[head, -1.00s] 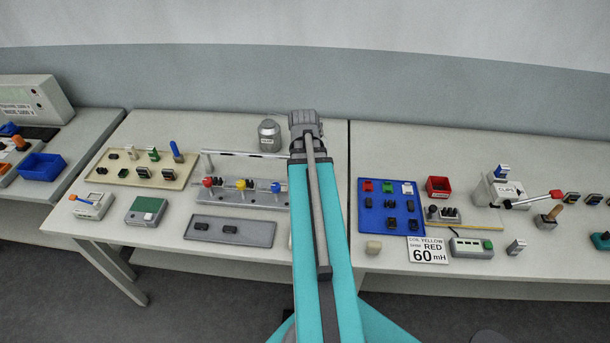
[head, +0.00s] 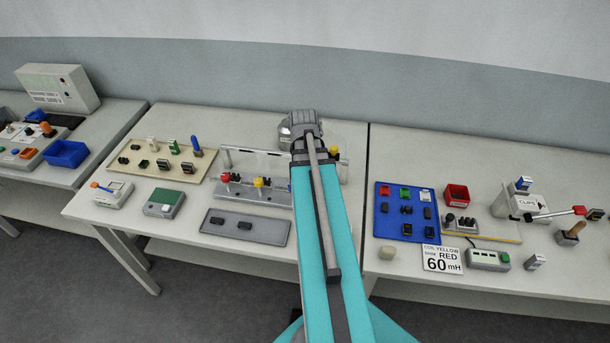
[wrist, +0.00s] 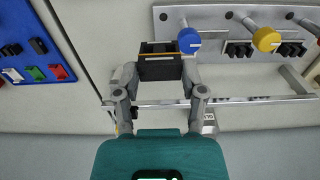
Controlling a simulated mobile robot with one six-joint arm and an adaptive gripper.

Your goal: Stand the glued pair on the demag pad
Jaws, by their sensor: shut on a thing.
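My gripper (wrist: 161,76) is shut on the glued pair (wrist: 161,66), a dark block with a thin brown seam, held upright between the fingertips in the wrist view. It is beside the blue knob (wrist: 189,40) of the clamp fixture (wrist: 226,73); whether they touch is unclear. In the head view my arm hides the fingers and the pair.
The clamp fixture has a red knob (head: 225,178) and a yellow knob (head: 258,182). A grey tray (head: 268,231) with dark parts lies in front. A beige tray (head: 128,175) is behind the green-topped box. A blue tray (head: 383,226) is on the right table.

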